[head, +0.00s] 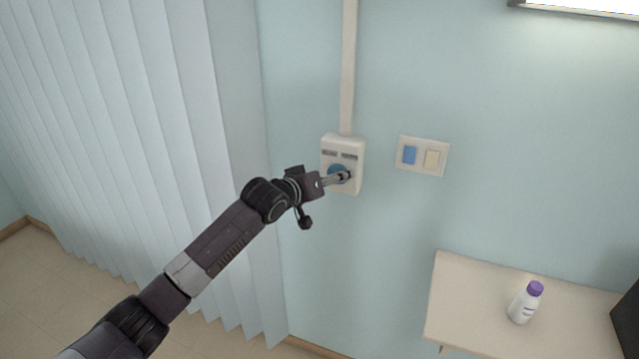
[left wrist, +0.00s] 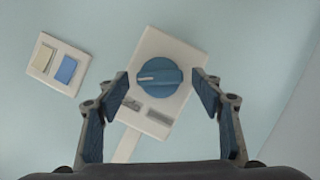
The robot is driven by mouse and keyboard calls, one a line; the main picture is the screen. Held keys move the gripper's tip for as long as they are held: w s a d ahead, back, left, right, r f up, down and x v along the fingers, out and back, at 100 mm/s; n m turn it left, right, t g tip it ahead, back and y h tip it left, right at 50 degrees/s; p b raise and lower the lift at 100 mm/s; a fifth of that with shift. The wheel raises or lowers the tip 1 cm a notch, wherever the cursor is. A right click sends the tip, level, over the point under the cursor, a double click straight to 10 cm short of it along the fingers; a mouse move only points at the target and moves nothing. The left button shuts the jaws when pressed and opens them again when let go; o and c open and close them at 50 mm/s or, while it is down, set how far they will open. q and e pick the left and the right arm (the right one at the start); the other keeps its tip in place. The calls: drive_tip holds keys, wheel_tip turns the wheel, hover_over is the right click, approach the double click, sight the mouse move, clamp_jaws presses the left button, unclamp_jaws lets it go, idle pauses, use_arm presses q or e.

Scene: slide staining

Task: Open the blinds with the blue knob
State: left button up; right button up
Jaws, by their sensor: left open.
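The blue knob (left wrist: 159,77) sits on a white wall control box (head: 344,149), with two small dark labels on the box. In the head view my left gripper (head: 346,177) reaches the box and partly covers the knob (head: 335,170). In the left wrist view the open left gripper (left wrist: 163,95) has one finger on each side of the knob, with gaps between pads and knob. The white vertical blinds (head: 120,130) hang at the left of the head view as a row of slats. My right gripper is not in view.
A plate with a blue and a cream switch (head: 422,156) is on the wall right of the box. A conduit (head: 348,65) runs up from the box. A shelf (head: 470,290) at lower right holds a white bottle with a purple cap (head: 525,302).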

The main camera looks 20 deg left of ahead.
use_arm(q)
drive_tip(key=v, duration=1.1)
drive_tip(key=shift+s, duration=0.2)
